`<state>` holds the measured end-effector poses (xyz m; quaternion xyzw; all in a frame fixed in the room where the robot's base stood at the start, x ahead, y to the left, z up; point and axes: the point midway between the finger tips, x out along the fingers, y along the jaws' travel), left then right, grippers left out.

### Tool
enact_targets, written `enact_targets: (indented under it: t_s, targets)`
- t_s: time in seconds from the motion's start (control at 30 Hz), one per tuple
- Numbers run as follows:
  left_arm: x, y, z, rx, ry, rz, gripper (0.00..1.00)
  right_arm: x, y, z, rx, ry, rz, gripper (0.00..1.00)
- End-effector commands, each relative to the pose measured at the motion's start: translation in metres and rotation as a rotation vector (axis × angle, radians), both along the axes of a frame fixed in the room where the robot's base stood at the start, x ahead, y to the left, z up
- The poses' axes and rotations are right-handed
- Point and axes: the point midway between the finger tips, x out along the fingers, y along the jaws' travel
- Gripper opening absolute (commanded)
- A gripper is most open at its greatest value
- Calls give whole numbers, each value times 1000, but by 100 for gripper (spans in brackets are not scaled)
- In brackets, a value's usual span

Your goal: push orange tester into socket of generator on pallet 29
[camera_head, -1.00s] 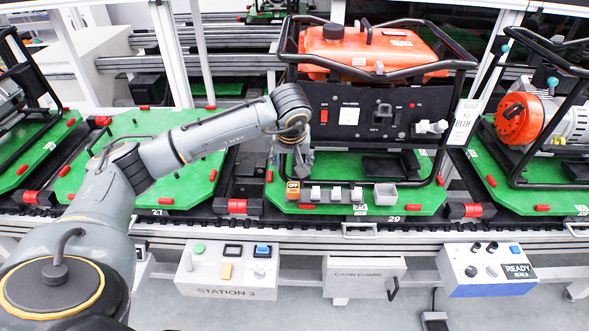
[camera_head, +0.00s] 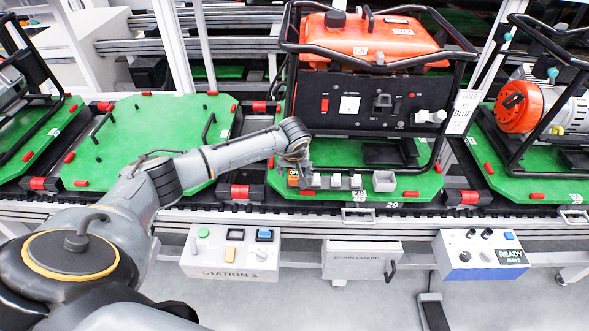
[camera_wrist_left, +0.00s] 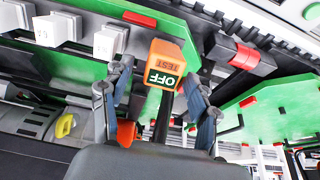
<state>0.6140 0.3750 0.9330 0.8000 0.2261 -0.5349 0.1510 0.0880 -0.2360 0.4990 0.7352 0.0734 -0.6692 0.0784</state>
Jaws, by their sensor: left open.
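The orange tester (camera_head: 292,178) stands at the left end of a row of small white blocks on the front edge of green pallet 29 (camera_head: 425,188). In the left wrist view the tester (camera_wrist_left: 166,60) shows "TEST" and a dark "OFF" label. My left gripper (camera_wrist_left: 158,78) is open, with one finger on either side of the tester; contact cannot be told. In the head view my left gripper (camera_head: 303,177) is right at the tester. The generator (camera_head: 375,45), with orange tank and black panel, stands behind on the pallet. My right gripper is not in view.
The generator's black frame (camera_head: 455,110) rises close behind. An empty green pallet (camera_head: 150,140) is at left, another generator (camera_head: 530,105) at right. Control boxes line the front.

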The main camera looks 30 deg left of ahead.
Motion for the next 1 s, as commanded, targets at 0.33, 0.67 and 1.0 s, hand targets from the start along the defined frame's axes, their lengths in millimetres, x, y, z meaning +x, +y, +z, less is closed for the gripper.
enact_targets:
  t_s: [0.33,0.67,1.0]
  targets:
    - [0,0,0,0,0,0,32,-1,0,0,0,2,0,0]
    - [0,0,0,0,0,1,3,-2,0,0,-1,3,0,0]
    - [0,0,0,0,0,1,0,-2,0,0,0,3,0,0]
